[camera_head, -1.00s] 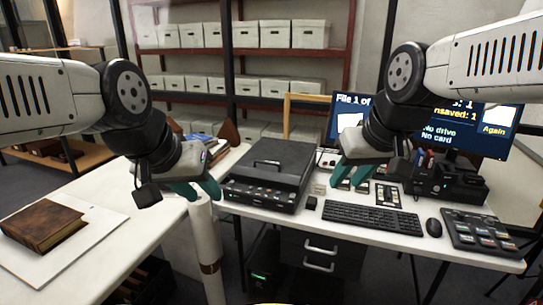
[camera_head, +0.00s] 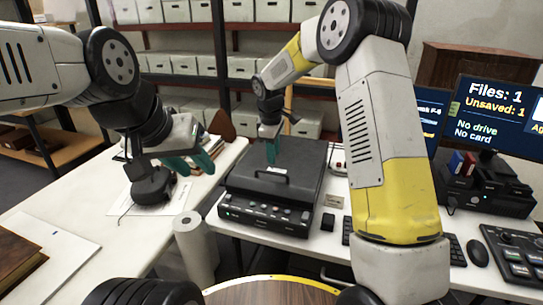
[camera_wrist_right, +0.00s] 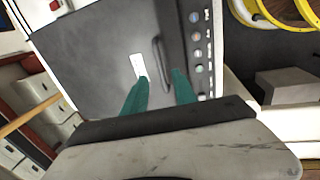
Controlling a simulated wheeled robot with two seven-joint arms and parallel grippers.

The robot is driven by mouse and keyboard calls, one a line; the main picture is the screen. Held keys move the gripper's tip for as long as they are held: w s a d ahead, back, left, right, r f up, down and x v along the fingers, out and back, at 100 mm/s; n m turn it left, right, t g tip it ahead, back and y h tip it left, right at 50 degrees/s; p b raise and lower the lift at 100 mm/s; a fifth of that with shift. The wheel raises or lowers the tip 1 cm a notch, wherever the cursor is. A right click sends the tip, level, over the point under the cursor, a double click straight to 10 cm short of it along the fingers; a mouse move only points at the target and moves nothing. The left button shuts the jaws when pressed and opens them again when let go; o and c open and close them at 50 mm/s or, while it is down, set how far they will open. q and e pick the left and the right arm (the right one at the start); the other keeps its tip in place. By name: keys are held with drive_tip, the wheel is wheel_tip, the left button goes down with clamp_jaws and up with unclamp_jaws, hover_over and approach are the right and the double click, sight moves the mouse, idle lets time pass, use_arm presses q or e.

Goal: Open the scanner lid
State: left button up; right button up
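The scanner (camera_head: 258,212) is a low black box on the white desk, with buttons along its front. Its dark lid (camera_head: 300,165) lies shut, with a raised bar handle (camera_head: 262,174) near the front; the handle also shows in the right wrist view (camera_wrist_right: 160,62). My right gripper (camera_head: 271,150) is above the lid, just behind the handle. In the right wrist view its teal fingers (camera_wrist_right: 158,92) are apart and empty, pointing toward the handle; contact cannot be told. My left gripper (camera_head: 190,162) hangs left of the scanner, its fingers apart and empty.
A black device with a cable (camera_head: 152,186) sits on the left table. A white roll (camera_head: 194,245) stands between table and desk. A brown book (camera_head: 18,262) lies at left. Keyboard, mouse (camera_head: 477,252) and monitor (camera_head: 490,110) are at right. Boxed shelves stand behind.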

sight(274, 174)
drive_tip(key=f, duration=0.2)
drive_tip(key=w+f, duration=0.1)
drive_tip(key=f, duration=0.4)
drive_tip(key=shift+w+d+f, duration=0.2)
drive_tip(key=shift+w+f, duration=0.15)
drive_tip(key=shift+f, duration=0.05)
clamp_jaws()
idle(1.1)
